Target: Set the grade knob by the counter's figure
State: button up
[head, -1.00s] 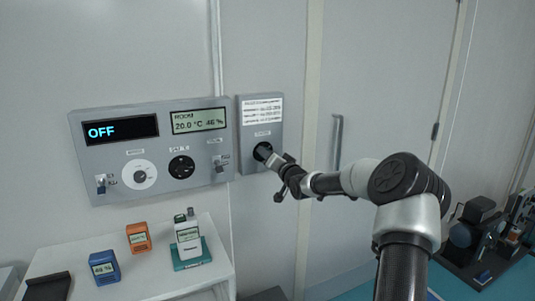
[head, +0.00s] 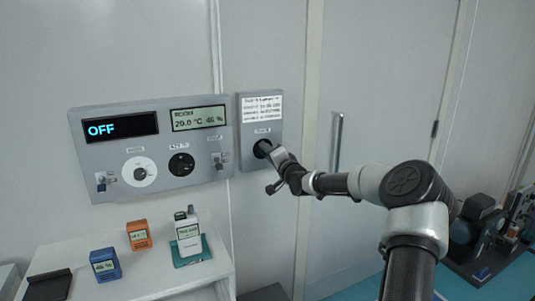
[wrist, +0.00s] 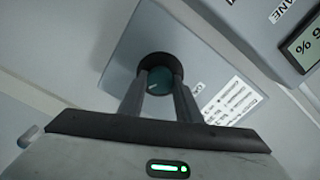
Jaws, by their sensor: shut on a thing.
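The grade knob (head: 262,149) is a dark round knob on a grey wall box (head: 247,163) right of the main panel. In the wrist view the knob (wrist: 158,82) shows a teal face with a pale pointer mark. My gripper (head: 274,152) is at the knob, and its two fingers (wrist: 159,90) sit on either side of it, shut on it. A white label (head: 262,109) with small print is above the knob; its text is too blurred to read. A white handheld counter (head: 188,234) stands in a teal base (head: 191,252) on the bench; its small green screen is not legible.
The main panel (head: 150,192) carries a display reading OFF (head: 121,128), a room display reading about 20.0 °C 46 % (head: 197,119), two dials and two switches. Orange (head: 139,236) and blue (head: 105,267) meters stand on the white bench (head: 150,276).

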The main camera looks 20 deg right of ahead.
jog(key=o, duration=1.1)
jog(key=shift+c, duration=0.2)
jog(key=s, duration=1.7)
jog(key=shift+s+d, duration=0.2)
jog(key=shift+d, duration=0.1)
